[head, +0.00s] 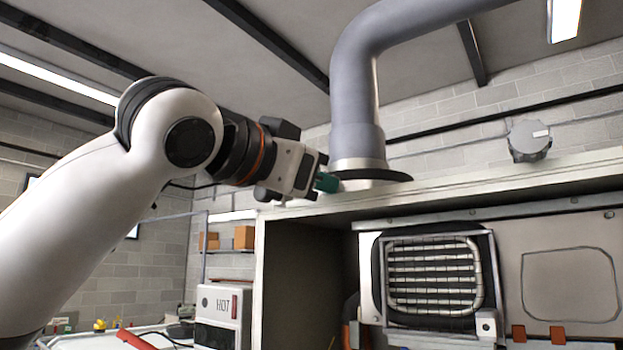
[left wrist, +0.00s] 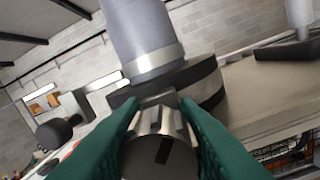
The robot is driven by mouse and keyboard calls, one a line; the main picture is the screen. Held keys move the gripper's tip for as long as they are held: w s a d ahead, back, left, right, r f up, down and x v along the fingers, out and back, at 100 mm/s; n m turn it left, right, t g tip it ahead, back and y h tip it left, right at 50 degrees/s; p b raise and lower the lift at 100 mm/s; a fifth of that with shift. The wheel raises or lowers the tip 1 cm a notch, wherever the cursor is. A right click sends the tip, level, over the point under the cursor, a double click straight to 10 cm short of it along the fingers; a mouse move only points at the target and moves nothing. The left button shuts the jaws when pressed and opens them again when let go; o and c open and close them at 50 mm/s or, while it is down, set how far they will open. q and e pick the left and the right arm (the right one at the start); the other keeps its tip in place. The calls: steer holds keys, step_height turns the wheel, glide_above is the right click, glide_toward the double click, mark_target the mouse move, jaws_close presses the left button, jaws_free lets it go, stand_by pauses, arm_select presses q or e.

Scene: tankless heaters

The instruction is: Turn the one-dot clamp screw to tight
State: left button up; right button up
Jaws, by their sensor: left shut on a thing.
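The clamp screw (left wrist: 158,150) shows in the left wrist view as a ribbed grey metal knob with a dark bar mark on its face. It sits at the dark collar (left wrist: 208,86) around the foot of the grey flue pipe (left wrist: 143,42). My left gripper (left wrist: 161,116) has its green fingers on both sides of the knob and is shut on it. In the head view my left gripper (head: 327,182) reaches the left side of the collar, and the screw itself is hidden there. I cannot make out any dot. My right gripper is not in view.
The flue pipe (head: 355,120) rises from the top of an open heater cabinet (head: 440,199) and bends right. A finned heat exchanger (head: 434,275) is inside. A round grey cap (head: 529,140) stands on the top at right. A white HOT unit (head: 222,318) stands lower left.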

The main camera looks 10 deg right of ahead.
arm_select(q)
steer(key=shift+m, duration=0.7)
steer(key=o, duration=1)
steer(key=shift+f, duration=0.1)
